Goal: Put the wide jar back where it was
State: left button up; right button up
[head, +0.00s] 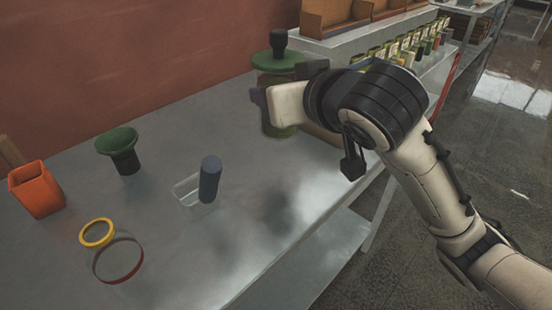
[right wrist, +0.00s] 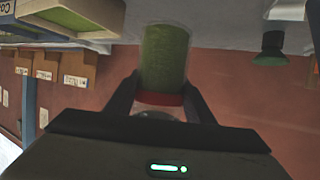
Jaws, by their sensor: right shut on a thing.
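The wide jar (right wrist: 165,58) is a green-filled cylinder with a red band near one end. In the right wrist view, where the scene looks upside down, it sits between the two fingers of my right gripper (right wrist: 162,98), which is shut on it around the red band. In the head view my right gripper (head: 258,98) is at the back of the grey table, with a green glassy body (head: 277,126) partly hidden behind it. A dark green disc with a black knob (head: 279,60) shows just above. I cannot tell if the jar touches the table. My left gripper is out of view.
A green funnel (head: 118,150), orange cup (head: 37,190), yellow ring (head: 96,233), red ring (head: 118,262) and clear tray (head: 187,192) with a dark blue cylinder (head: 210,178) are on the table's left half. A shelf with several small jars (head: 405,45) stands back right. The table's middle front is clear.

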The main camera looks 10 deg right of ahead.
notch_tip(320, 180, down, 5)
jog(key=shift+s+f+b, duration=0.15)
jog(key=shift+f+b, duration=0.05)
jog(key=shift+b, duration=0.3)
notch_tip(320, 180, down, 4)
jog(key=shift+d+r+b, duration=0.1)
jog(key=shift+b, duration=0.3)
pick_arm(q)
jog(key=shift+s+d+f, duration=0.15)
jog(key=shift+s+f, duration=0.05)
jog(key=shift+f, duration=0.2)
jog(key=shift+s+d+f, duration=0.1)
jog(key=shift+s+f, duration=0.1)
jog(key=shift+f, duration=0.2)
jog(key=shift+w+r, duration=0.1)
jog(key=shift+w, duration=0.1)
pick_arm(e)
jog(key=o, duration=1)
